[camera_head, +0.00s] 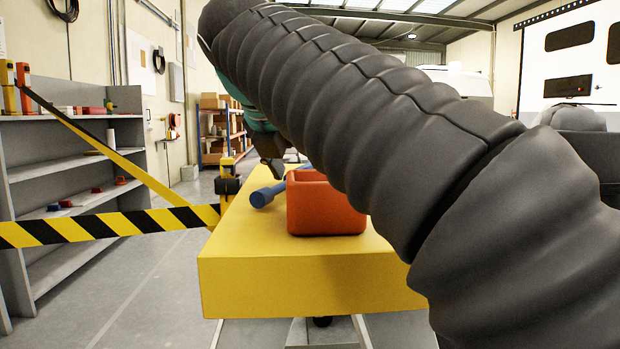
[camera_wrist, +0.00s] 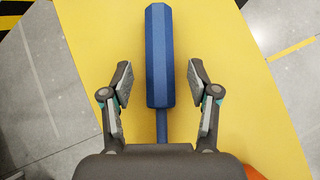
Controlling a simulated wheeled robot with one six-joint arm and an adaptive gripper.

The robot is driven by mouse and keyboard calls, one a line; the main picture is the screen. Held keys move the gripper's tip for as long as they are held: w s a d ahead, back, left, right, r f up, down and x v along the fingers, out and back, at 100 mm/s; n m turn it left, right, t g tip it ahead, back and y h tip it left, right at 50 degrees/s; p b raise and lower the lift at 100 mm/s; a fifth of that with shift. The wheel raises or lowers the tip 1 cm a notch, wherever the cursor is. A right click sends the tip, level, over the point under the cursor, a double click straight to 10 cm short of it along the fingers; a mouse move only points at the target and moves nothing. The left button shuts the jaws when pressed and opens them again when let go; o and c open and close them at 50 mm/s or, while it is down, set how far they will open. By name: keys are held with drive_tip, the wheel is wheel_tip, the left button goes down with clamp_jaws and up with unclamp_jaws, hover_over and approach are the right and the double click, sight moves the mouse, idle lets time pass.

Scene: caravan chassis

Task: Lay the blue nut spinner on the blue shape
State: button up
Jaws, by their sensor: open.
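The blue nut spinner (camera_head: 262,196) lies on the yellow table (camera_head: 300,281). In the wrist view its thick faceted handle (camera_wrist: 160,50) points to the top of the picture, and its thin shaft runs down under my gripper. My gripper (camera_wrist: 160,80) is open, with one finger on each side of the handle and a gap on both sides. In the head view my gripper (camera_head: 276,172) is above and behind the handle. I cannot make out a separate blue shape in either view.
An orange bin (camera_head: 326,208) stands on the table just right of the spinner, and its corner shows in the wrist view (camera_wrist: 252,172). Black-and-yellow barrier tape (camera_head: 110,222) and grey shelves (camera_head: 75,160) are at the left. My arm hides the table's right side.

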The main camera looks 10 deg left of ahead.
drive_tip(key=shift+w+f, duration=0.25)
drive_tip(key=shift+c, duration=0.2)
clamp_jaws()
drive_tip(key=shift+r, duration=0.15)
